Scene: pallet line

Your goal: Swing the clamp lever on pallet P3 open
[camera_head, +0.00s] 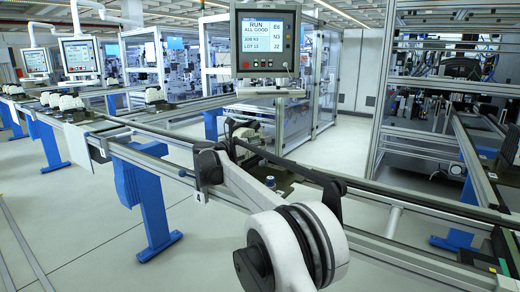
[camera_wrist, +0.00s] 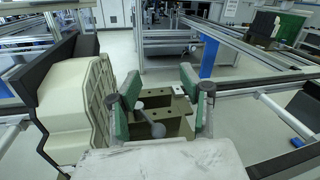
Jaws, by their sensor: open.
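In the wrist view my gripper (camera_wrist: 160,82) is open, its two green-padded fingers standing apart on either side of an olive fixture block (camera_wrist: 168,104) with holes in its top. No contact between fingers and lever can be made out. A cream ribbed casting (camera_wrist: 78,103) sits just left of the gripper. No P3 label is readable. In the head view my arm hides the gripper and lever.
A conveyor rail (camera_head: 405,206) runs past my arm to the right in the head view. Several pallets with white castings (camera_head: 65,101) stand on the line at left. A screen (camera_head: 266,42) hangs above the line. Open floor (camera_head: 325,150) lies behind.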

